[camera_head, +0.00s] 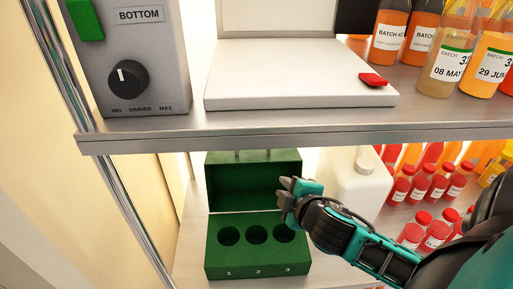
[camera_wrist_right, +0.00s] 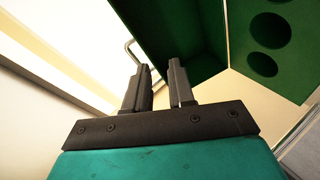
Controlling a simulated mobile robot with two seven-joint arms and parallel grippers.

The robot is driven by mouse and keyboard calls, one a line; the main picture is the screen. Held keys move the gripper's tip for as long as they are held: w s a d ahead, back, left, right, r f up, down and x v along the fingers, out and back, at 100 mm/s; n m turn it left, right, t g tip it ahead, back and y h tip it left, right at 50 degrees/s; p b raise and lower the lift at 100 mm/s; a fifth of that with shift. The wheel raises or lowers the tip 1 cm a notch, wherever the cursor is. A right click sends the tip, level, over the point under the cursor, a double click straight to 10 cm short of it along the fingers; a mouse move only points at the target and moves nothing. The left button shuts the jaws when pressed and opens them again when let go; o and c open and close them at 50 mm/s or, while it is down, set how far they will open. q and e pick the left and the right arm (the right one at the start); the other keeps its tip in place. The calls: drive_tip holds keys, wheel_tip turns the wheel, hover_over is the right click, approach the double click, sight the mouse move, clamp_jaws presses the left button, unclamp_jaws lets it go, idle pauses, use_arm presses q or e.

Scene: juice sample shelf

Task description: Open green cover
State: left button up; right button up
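The green box (camera_head: 257,261) stands on the lower shelf, with three round holes in its top marked 1, 2 and 3. Its green cover (camera_head: 240,187) stands raised at the back, hollow side facing me, and it also shows in the right wrist view (camera_wrist_right: 185,30). My right gripper (camera_head: 287,193) is at the cover's right edge in the head view. In the right wrist view its two fingers (camera_wrist_right: 160,72) are parted with nothing between them. A thin metal handle (camera_wrist_right: 129,48) shows beside the left finger there; contact is unclear. My left gripper is out of view.
The upper shelf edge (camera_head: 300,135) hangs above the cover. A white jug (camera_head: 355,190) and several small red bottles (camera_head: 420,188) stand right of the box. Above are a grey dial unit (camera_head: 135,60), a white scale (camera_head: 290,75) and juice bottles (camera_head: 390,35).

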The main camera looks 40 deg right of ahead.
sight(254, 145)
drive_tip(key=w+d+n+t, duration=0.1)
drive_tip(key=w, duration=0.4)
drive_tip(key=w+d+n+t+y, duration=0.1)
drive_tip(key=w+n, duration=0.1)
drive_tip(key=w, duration=0.3)
drive_tip(key=w+d+n, duration=0.1)
drive_tip(key=w+n, duration=0.1)
drive_tip(key=w, duration=0.4)
drive_tip(key=shift+r+t+y+b, duration=0.1)
drive_tip(key=shift+t+y+b, duration=0.2)
drive_tip(key=shift+t, duration=0.1)
drive_tip(key=shift+c, duration=0.3)
clamp_jaws()
